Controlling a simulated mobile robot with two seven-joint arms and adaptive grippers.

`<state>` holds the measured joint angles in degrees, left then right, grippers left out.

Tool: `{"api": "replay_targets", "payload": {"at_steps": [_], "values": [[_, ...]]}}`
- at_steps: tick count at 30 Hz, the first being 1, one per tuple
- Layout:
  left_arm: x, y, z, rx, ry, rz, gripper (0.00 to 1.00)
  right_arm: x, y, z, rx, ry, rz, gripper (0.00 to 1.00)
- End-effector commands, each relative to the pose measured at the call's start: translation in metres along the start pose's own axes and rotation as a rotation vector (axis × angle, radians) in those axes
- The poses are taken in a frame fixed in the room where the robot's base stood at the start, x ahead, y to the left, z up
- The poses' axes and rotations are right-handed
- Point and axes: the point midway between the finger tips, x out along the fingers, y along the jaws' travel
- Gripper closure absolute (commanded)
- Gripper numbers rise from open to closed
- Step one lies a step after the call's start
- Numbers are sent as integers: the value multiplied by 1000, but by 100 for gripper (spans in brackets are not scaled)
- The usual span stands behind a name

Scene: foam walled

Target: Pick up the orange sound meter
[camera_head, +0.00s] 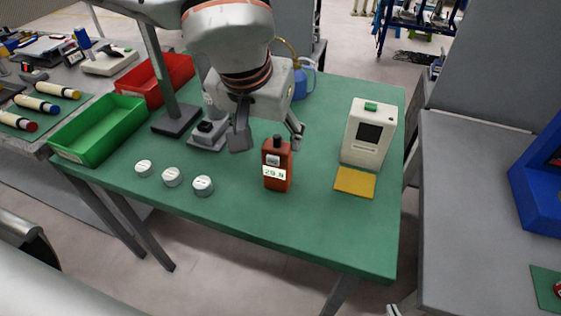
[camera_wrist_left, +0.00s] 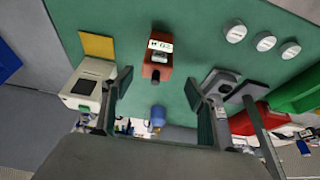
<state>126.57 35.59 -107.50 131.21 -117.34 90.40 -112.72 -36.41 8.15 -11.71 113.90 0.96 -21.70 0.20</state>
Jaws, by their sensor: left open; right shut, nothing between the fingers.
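Only a small tip of my right gripper (camera_head: 393,310) shows at the bottom edge, clear of the bench.
A white instrument (camera_head: 367,137) and a yellow pad (camera_head: 355,182) are right of the meter. Several white round knobs (camera_head: 172,177) lie left. A grey stand (camera_head: 177,121), green bin (camera_head: 99,130) and red bin (camera_head: 154,82) are farther left. The front bench area is clear.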

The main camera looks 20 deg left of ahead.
Motion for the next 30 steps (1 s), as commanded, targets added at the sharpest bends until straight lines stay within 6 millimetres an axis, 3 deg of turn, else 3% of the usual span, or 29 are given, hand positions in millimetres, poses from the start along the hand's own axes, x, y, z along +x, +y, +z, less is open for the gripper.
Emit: {"api": "replay_targets", "payload": {"at_steps": [18, 27, 30], "values": [[72, 6, 3, -1, -5, 1, 42, 0, -4, 7, -1, -6, -3, 100], [76, 6, 2, -1, -1, 1, 42, 2, -2, 4, -3, -2, 0, 100], [76, 6, 2, -1, -2, 1, 65, 2, -1, 4, -4, -1, 1, 100]]}}
